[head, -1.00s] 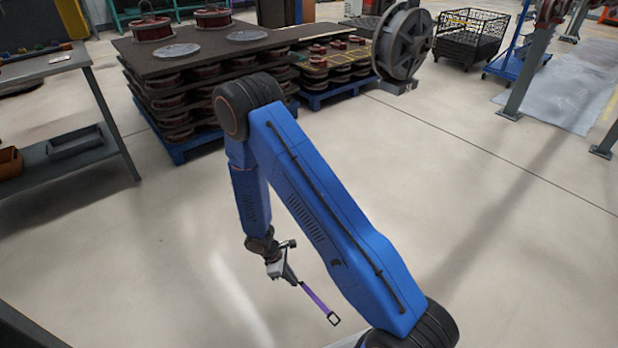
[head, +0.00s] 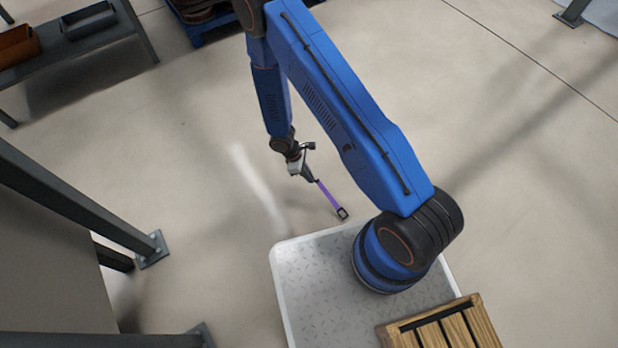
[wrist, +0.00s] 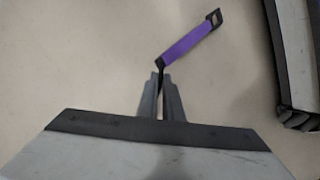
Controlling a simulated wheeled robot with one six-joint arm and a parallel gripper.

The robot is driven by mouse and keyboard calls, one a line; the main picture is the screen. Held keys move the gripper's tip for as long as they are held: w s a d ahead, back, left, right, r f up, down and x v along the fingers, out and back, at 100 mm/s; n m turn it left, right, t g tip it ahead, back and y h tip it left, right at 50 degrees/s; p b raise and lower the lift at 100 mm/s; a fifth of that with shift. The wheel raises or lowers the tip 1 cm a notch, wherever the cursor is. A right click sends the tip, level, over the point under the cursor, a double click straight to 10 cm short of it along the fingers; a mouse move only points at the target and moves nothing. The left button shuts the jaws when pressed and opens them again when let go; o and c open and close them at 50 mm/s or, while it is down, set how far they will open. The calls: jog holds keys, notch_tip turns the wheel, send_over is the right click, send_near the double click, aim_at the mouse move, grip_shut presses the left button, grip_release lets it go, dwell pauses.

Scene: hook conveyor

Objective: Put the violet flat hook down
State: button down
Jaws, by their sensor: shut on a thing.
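My gripper (head: 307,176) is shut on one end of the violet flat hook (head: 328,196) and holds it over the open floor. The hook is a flat violet bar with a black square loop at its far end, pointing down and right in the head view. In the wrist view the violet flat hook (wrist: 188,42) sticks out past the fingers of my gripper (wrist: 160,82). Its black near end lies between the fingers, and its loop is at the upper right.
A wooden slatted crate (head: 440,328) stands on my base at the lower right. A shelf (head: 75,45) with an orange bin (head: 18,45) and a dark tray (head: 88,20) is at the upper left. Dark steel posts (head: 85,205) stand at the left. The floor between is clear.

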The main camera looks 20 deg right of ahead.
jog(key=shift+f, duration=0.7)
jog(key=c, duration=1.9)
grip_release()
jog(key=shift+r, duration=0.1)
